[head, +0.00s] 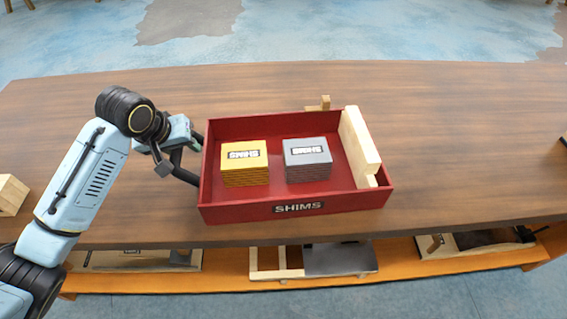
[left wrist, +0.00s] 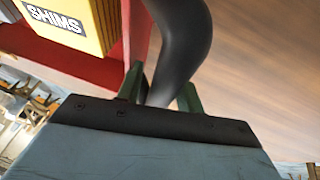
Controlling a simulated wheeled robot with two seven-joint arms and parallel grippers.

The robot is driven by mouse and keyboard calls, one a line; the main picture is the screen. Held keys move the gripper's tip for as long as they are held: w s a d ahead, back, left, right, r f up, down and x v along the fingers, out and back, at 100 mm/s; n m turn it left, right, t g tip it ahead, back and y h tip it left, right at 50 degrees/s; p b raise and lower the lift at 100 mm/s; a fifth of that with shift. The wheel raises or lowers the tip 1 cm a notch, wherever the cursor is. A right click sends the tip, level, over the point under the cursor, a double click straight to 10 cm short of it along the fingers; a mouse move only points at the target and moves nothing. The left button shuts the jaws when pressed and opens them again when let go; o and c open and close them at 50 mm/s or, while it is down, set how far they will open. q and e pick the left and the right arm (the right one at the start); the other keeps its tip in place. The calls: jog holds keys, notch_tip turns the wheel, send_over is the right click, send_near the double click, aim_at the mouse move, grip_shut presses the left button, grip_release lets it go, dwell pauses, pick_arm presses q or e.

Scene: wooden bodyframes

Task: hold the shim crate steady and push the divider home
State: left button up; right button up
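The red shim crate (head: 290,208) sits on the table with a "SHIMS" label on its front wall. A pale wooden divider (head: 360,148) stands along its right end and rises above the rim. A yellow shim stack (head: 245,178) and a grey shim stack (head: 308,173) lie inside; the yellow one also shows in the left wrist view (left wrist: 88,18). My left gripper (left wrist: 163,78) is at the crate's left side, its green fingers on either side of a dark curved handle (left wrist: 182,35), apparently closed on it. My right gripper is out of view.
A small wooden piece (head: 320,103) shows behind the crate's back wall. A wooden block (head: 12,194) sits at the table's left edge. Wooden frames (head: 312,261) lie on a lower shelf in front.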

pick_arm(q)
grip_shut()
jog(key=shift+w+d+r, duration=0.1)
jog(key=shift+w+r, duration=0.05)
jog(key=shift+r, duration=0.15)
jog(key=shift+d+f, duration=0.1)
jog(key=shift+f, duration=0.05)
jog(key=shift+d, duration=0.5)
dwell(1.0)
jog(key=shift+s+f, duration=0.25)
jog(key=shift+f, duration=0.05)
dwell(0.6)
